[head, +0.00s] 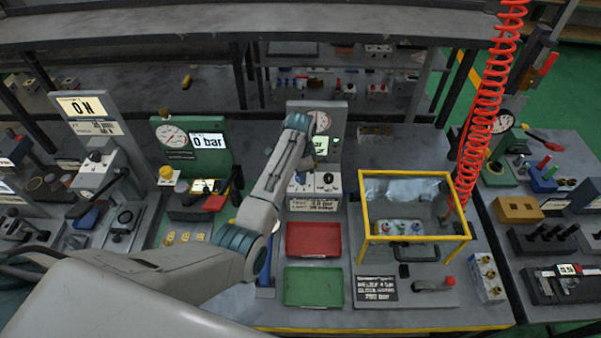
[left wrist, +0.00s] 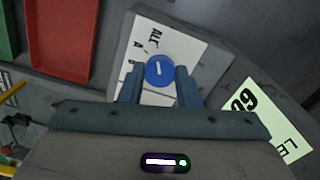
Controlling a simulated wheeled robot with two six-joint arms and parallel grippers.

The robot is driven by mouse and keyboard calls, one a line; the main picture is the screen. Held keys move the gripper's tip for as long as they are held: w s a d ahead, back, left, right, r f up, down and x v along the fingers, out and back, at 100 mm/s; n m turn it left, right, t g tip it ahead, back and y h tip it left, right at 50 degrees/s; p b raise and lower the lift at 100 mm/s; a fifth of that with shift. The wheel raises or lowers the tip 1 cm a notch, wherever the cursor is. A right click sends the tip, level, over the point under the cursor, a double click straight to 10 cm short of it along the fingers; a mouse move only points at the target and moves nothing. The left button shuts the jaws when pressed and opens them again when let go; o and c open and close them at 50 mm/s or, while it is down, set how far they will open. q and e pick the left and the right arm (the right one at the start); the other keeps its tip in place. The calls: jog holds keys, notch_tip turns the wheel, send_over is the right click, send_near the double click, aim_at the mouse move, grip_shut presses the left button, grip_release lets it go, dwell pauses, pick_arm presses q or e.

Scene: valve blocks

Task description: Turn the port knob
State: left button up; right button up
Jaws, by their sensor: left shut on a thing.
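The blue round knob (left wrist: 160,71) with a white pointer line sits on a white panel (left wrist: 150,45) with black lettering in the left wrist view. My left gripper (left wrist: 159,84) has one finger on each side of the knob and is shut on it. In the head view the white-fronted panel unit (head: 327,183) stands on the bench behind the trays. My left arm reaches over to it and hides part of its front. The knob itself is hard to make out there. My right gripper is not in view.
A red tray (head: 313,239) and a green tray (head: 313,286) lie in front of the panel. A yellow-edged clear box (head: 364,219) stands to the right, beside a hanging red coiled hose (head: 487,105). A green gauge stand reading 0 bar (head: 190,146) is to the left.

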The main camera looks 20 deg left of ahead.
pick_arm(q)
jog(key=shift+w+r, duration=0.15)
jog(key=shift+r, duration=0.05)
jog(key=o, duration=1)
jog(key=shift+f, duration=0.1)
jog(key=shift+r+b, duration=0.3)
jog(key=shift+r, duration=0.25)
notch_tip(320, 180, up, 10)
jog(key=b, duration=0.2)
jog(key=shift+f+b, duration=0.1)
jog(key=shift+b, duration=0.2)
